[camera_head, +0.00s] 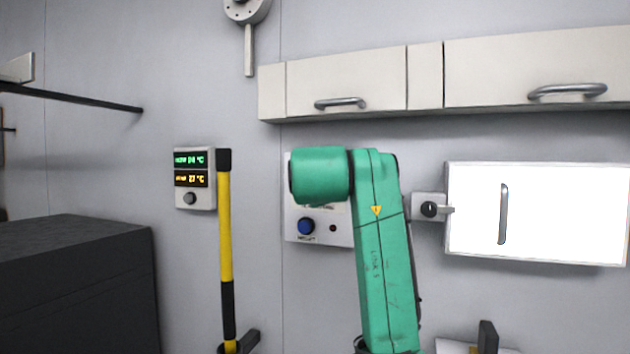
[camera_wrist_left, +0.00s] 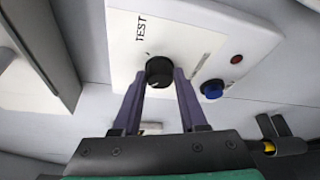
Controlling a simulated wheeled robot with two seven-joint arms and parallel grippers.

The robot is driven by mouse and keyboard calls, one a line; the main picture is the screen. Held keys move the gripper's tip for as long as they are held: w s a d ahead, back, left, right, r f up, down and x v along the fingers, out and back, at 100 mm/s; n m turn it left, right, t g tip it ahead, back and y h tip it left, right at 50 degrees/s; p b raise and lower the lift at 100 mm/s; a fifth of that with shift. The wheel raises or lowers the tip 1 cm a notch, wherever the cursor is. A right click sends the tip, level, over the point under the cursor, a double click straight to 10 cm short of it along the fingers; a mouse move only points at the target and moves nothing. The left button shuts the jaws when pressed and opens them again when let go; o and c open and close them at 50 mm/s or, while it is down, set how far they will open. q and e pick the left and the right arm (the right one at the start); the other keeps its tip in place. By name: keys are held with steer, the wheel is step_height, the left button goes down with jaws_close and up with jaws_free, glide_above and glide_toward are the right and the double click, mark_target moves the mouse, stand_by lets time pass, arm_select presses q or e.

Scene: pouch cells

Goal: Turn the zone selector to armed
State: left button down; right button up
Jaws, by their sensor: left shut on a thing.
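The zone selector is a round black knob (camera_wrist_left: 159,71) on a white wall panel (camera_wrist_left: 190,35). In the left wrist view the word TEST is printed beyond the knob; another label beside it is too small to read and partly covered. My left gripper (camera_wrist_left: 160,77) has its two purple fingers on either side of the knob, shut on it. I cannot clearly tell which position the knob points to. In the head view my green left arm hides the knob and gripper; only part of the panel (camera_head: 296,225) shows. My right gripper is in neither view.
A blue button (camera_head: 306,226) and a small dark red lamp (camera_head: 333,228) sit lower on the panel. A temperature display (camera_head: 195,178) and a yellow-black pole (camera_head: 225,250) stand to the left. Wall cupboards (camera_head: 346,80) hang above; a bright white door panel (camera_head: 560,215) is at right.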

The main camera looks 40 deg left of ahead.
arm_select(q)
steer(key=shift+f, duration=0.15)
steer(key=shift+c, duration=2.2)
jaws_free()
steer(key=shift+s, duration=0.1)
steer(key=b+v, duration=0.6)
steer(key=v, duration=0.8)
steer(key=shift+s, duration=0.25)
steer(key=shift+w+d, duration=0.1)
